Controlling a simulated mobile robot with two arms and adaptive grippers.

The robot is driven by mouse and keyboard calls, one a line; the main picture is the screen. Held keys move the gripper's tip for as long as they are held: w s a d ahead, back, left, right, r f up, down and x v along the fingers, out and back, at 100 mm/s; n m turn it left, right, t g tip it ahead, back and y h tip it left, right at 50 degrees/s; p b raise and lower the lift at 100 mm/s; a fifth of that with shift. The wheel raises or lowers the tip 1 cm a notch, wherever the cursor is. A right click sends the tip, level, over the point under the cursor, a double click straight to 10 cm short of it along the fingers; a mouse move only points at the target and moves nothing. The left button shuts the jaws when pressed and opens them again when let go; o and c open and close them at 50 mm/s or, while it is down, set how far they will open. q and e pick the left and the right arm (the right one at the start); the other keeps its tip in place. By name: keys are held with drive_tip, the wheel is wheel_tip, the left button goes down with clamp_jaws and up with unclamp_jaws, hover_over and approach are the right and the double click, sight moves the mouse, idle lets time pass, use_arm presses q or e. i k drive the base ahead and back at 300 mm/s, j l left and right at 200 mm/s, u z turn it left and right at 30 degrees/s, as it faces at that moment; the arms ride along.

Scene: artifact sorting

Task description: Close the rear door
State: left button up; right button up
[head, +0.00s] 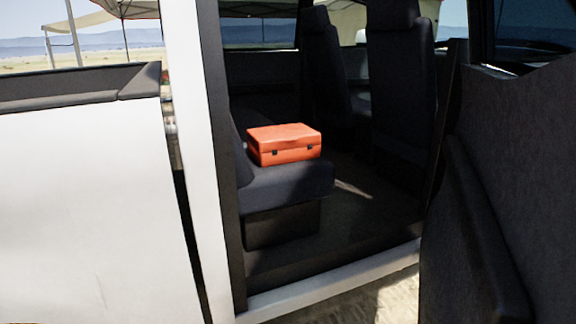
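The rear door (525,150) of a white vehicle stands open on the right side of the head view. Its dark inner panel faces me, with a raised armrest part (470,240) low on it. The door opening is clear, and the cabin shows through it. The door's outer side and its handle are hidden. Neither of my grippers is in the head view.
An orange case (284,144) lies on the dark rear seat (285,185). Front seats (402,80) stand behind. The white truck bed side (85,190) and door pillar (205,160) are at the left. Sandy ground (370,300) shows below the sill (335,282).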

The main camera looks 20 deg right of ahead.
sight(498, 241)
drive_tip(key=k+l+z, duration=0.15)
drive_tip(key=l, duration=0.2)
drive_tip(key=k+l+z, duration=0.2)
drive_tip(key=l, duration=0.2)
drive_tip(key=k+l+z, duration=0.15)
drive_tip(key=l, duration=0.2)
drive_tip(key=l+z, duration=0.15)
drive_tip(key=l, duration=0.25)
drive_tip(key=k+l+z, duration=0.2)
drive_tip(key=l, duration=0.25)
drive_tip(key=i, duration=0.05)
